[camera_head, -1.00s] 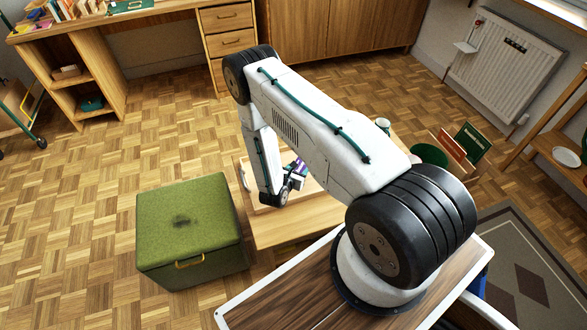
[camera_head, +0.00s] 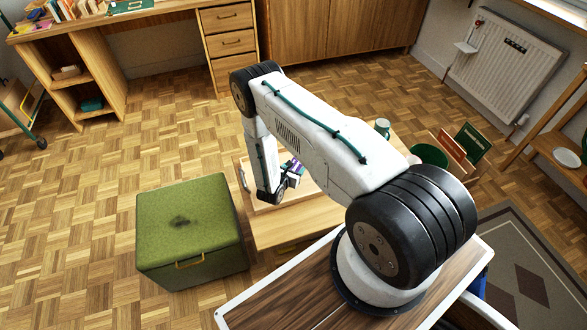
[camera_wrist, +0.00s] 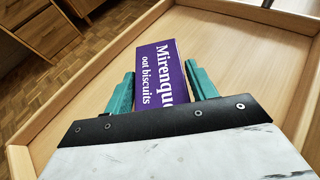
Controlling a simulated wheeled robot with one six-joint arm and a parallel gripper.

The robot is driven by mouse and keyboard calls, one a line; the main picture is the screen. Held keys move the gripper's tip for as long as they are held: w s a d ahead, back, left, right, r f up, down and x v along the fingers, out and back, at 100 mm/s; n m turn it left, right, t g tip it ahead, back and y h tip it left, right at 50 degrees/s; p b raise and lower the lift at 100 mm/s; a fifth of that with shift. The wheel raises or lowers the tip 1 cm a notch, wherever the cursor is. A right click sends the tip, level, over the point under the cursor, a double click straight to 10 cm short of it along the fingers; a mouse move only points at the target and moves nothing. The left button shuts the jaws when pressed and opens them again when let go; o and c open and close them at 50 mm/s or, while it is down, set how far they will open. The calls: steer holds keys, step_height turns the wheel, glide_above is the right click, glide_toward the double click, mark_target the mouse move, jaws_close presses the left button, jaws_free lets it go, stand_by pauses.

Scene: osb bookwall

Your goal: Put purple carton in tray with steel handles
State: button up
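The purple carton (camera_wrist: 160,75), lettered "oat biscuits" in white, sits between the two teal fingers of my gripper (camera_wrist: 160,84) in the wrist view. In the head view the carton (camera_head: 297,164) is a small purple patch, partly hidden by my gripper (camera_head: 293,172). The pale wooden tray (camera_wrist: 72,82) spreads under and around the carton in the wrist view. A steel handle of the tray (camera_head: 244,180) shows at its left side in the head view. I cannot tell whether the carton touches the tray floor.
The tray stands on a low wooden table (camera_head: 290,228). A green storage ottoman (camera_head: 190,225) is left of the table. A green and white mug (camera_head: 382,127) and a green round object (camera_head: 428,156) are farther right, partly behind my arm. Open parquet floor lies left and behind.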

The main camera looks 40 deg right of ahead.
steer(key=shift+o, duration=0.9)
steer(key=shift+r, duration=0.1)
